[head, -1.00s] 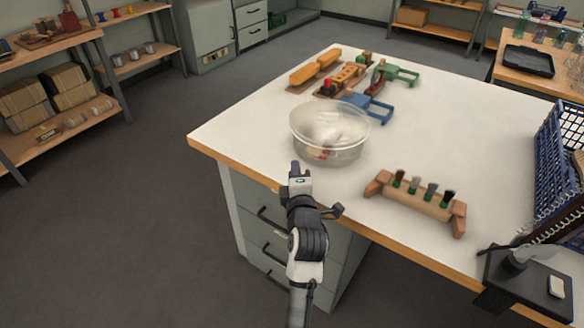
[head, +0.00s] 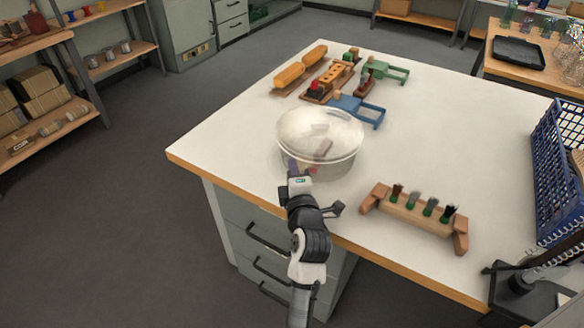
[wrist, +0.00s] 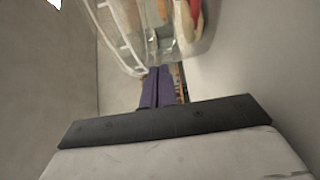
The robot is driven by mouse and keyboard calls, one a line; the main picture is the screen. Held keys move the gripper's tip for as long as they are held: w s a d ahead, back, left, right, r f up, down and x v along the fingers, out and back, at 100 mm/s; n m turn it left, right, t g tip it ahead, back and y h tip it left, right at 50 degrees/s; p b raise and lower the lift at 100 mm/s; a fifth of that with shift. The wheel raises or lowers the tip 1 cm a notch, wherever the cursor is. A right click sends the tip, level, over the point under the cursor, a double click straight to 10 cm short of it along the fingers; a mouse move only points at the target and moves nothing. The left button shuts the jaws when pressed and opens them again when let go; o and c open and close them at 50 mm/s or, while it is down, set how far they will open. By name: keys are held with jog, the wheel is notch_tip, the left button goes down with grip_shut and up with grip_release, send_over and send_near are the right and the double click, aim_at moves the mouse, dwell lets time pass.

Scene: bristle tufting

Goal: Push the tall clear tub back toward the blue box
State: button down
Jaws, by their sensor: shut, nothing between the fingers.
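A round clear tub (head: 346,160) with a pale rim stands near the front left edge of the white table. Something reddish lies inside it, blurred by the wall. My gripper (head: 292,166) is shut and empty at the tub's near left side. Its purple fingers (wrist: 160,88) point at the tub (wrist: 130,35) in the wrist view, where they look very close to its wall; I cannot tell whether they touch. A blue openwork crate (head: 556,175) stands at the table's right side.
A wooden rack (head: 415,210) with several small brushes stands right of the tub, near the front edge. Behind the tub lie a blue clamp-like tool (head: 357,110), a green one (head: 387,71) and orange blocks (head: 300,72). The table's middle right is clear.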

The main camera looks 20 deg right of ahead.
aim_at(310, 153)
jog(key=shift+w+d+f+b, duration=0.15)
jog(key=shift+w+d+b, duration=0.1)
jog(key=shift+d+b, duration=0.2)
jog(key=w+d+b, duration=0.2)
jog(key=d, duration=0.1)
jog(key=w+d+b, duration=0.1)
jog(key=d+b, duration=0.1)
jog(key=shift+w+d, duration=0.25)
jog(key=shift+w, duration=0.05)
jog(key=shift+a, duration=0.1)
